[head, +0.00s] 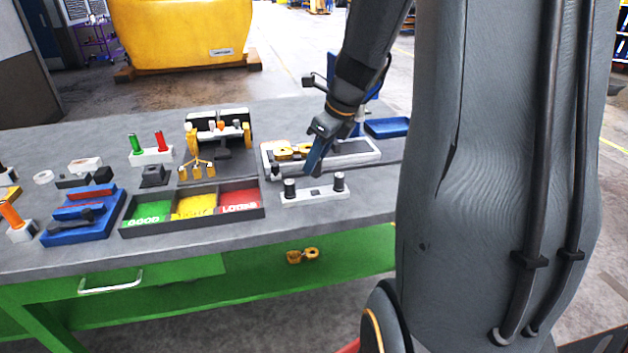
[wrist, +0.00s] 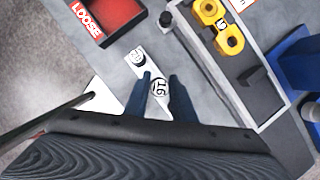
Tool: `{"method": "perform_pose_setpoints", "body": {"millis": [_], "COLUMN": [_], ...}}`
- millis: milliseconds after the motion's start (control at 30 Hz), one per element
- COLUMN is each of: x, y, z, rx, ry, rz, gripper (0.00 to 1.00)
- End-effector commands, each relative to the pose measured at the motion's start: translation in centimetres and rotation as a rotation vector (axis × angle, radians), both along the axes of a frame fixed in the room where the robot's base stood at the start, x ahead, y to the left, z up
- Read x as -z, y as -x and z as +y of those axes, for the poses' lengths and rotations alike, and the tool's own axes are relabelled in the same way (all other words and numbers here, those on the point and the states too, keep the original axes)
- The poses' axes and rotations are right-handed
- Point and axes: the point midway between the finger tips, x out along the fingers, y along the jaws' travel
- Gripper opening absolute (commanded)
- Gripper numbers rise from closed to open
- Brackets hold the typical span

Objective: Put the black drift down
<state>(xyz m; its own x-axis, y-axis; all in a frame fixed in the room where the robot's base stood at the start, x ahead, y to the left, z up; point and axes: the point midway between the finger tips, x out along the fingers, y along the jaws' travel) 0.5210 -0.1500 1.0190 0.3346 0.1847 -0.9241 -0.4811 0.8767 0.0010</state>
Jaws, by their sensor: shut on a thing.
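My gripper (head: 315,170) hangs over the bench, just behind and above a white block (head: 316,194) with a dark-topped cylinder near each end. In the wrist view, its two blue fingers (wrist: 161,78) stand a little apart over that block. They are shut on the black drift, which is mostly hidden by the fingers and hard to make out. A round white face marked 16 (wrist: 160,88) shows between the fingers; I cannot tell whether it belongs to the drift or to the block.
A small black peg (head: 275,173) stands left of the gripper. A three-part sorting tray (head: 192,218) lies further left. Behind is a pale tray (head: 365,158) with yellow castings (head: 294,152). A blue box (head: 387,127) is at the back right. Bare bench shows in front of the block.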

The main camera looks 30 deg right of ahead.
Motion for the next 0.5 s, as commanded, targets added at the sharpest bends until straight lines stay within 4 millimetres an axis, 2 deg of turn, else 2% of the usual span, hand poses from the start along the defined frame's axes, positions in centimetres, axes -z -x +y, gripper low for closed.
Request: {"method": "perform_pose_setpoints", "body": {"millis": [400, 500], "x": [4.9, 5.4], "y": [0.0, 0.0], "z": [0.0, 0.0], "rx": [-0.003, -0.001], "ry": [0.000, 0.002], "rz": [0.002, 0.000], "gripper": [0.00, 0.00]}}
